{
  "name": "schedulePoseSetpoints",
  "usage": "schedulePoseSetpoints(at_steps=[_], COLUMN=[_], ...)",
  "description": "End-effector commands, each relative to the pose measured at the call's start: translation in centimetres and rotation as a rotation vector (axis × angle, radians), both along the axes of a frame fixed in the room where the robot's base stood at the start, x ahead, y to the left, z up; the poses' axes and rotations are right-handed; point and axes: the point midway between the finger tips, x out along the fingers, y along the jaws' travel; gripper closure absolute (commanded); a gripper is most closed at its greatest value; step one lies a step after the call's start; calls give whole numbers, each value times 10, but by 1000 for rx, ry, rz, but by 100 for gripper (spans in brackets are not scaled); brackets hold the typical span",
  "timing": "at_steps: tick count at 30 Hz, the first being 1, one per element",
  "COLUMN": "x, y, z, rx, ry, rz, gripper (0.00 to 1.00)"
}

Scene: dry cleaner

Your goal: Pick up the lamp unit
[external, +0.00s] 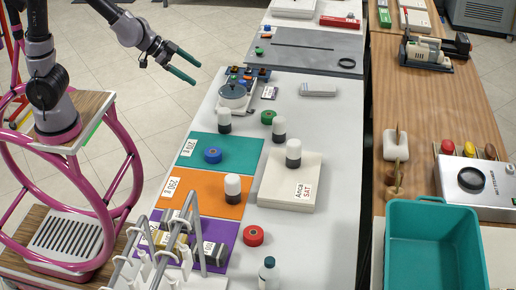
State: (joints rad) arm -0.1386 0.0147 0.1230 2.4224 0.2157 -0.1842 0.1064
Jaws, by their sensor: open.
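My gripper (197,74) is open and empty, its two green-tipped fingers pointing right. It is in the air left of the white table's far part, over the tiled floor. No thing is clearly marked as the lamp unit, and I cannot tell which one it is.
Red, green and blue rolls are scattered about. A grey rack (181,222) rises at the near end. A teal bin (433,207) and a silver device (490,187) are at right.

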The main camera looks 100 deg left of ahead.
Motion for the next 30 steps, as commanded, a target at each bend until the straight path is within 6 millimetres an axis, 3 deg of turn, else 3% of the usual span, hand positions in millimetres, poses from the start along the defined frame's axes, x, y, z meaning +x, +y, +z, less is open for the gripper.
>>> schedulePoseSetpoints(at_steps=[1, 6, 11, 16, 21, 25, 30], x=[11, 40, 49, 37, 8, -12, -24], y=[13, 56, 98, 141, 176, 192, 201], z=[-22, -81, -141, -206, -263, -290, -304], rx=[-12, -34, -44, -42, -34, -28, -22], ry=[-9, -94, -173, -254, -329, -372, -399], rz=[29, 121, 209, 303, 388, 434, 459], gripper=[0, 0, 0, 0, 0, 0, 0])
